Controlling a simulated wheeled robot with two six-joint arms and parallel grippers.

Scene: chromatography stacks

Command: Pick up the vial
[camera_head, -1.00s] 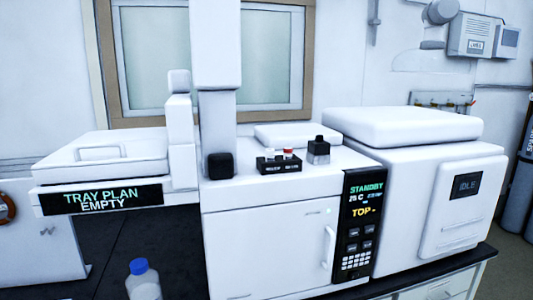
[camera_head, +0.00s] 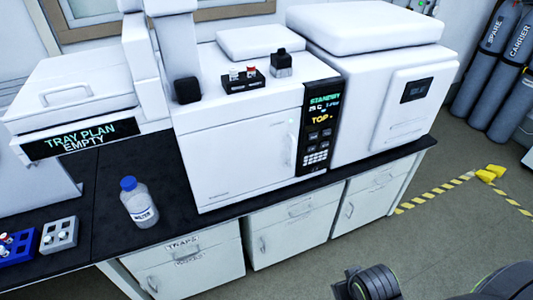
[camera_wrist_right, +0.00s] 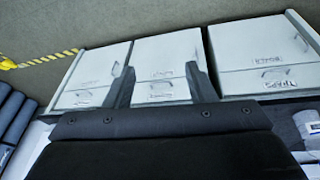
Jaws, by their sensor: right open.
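Small vials with red and white caps stand in a black rack (camera_head: 243,82) on top of the white instrument. More small capped vials sit in a blue rack (camera_head: 18,249) and a grey rack (camera_head: 59,235) at the lower left of the bench in the head view. I cannot tell which vial the task means. My right gripper (camera_wrist_right: 160,67) is open and empty in the wrist view, its fingers apart in front of the white cabinet fronts. No vial shows between its fingers. My left gripper is not in view.
A blue-capped bottle (camera_head: 139,204) stands on the black benchtop (camera_head: 105,190) before the instrument (camera_head: 243,150). Cabinets (camera_head: 290,228) are below. Gas cylinders (camera_head: 513,80) stand at far right.

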